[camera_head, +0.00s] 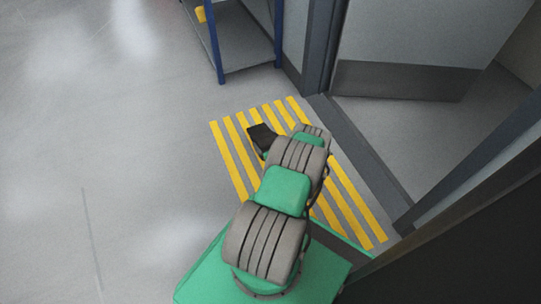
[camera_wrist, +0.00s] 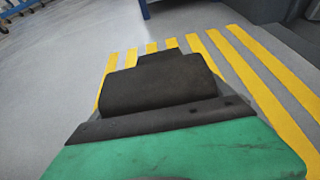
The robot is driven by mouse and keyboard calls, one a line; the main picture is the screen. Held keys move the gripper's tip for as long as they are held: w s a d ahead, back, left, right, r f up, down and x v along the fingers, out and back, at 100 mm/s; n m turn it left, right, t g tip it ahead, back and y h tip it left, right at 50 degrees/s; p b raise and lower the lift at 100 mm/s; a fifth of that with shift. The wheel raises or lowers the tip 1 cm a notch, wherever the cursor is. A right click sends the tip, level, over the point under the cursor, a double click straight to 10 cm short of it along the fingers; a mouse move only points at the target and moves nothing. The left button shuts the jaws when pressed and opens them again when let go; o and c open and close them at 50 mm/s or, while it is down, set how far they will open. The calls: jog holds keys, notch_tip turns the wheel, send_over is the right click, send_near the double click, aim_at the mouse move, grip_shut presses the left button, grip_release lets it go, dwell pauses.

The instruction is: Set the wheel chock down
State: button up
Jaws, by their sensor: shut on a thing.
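The wheel chock (camera_head: 261,136) is a dark, black block at the end of my arm in the head view, over the yellow-striped floor. In the wrist view the chock (camera_wrist: 160,82) shows as a dark block straight ahead of the green hand. My gripper (camera_head: 265,151) is shut on it, and its dark edge and green body fill the bottom of the wrist view (camera_wrist: 150,124). The fingers cannot be told apart from the dark chock. Whether the chock touches the floor cannot be told.
Yellow stripes (camera_head: 232,160) mark the grey floor before a doorway. A door leaf (camera_head: 430,50) stands at the upper right, with a dark frame (camera_head: 365,160) beside the stripes. A blue-posted rack (camera_head: 215,50) stands behind. Open floor (camera_head: 110,150) lies to the left.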

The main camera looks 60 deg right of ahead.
jog(key=shift+s+f, duration=0.75)
jog(key=shift+f, duration=0.15)
jog(key=shift+s+f+b, duration=0.15)
jog(key=shift+f+b, duration=0.45)
jog(key=shift+f, duration=0.3)
jog(key=shift+s+f+b, duration=0.15)
jog(key=shift+f+b, duration=0.4)
jog(key=shift+f, duration=0.35)
jog(key=shift+a+f, duration=0.1)
jog(key=shift+f, duration=0.05)
jog(key=o, duration=1.8)
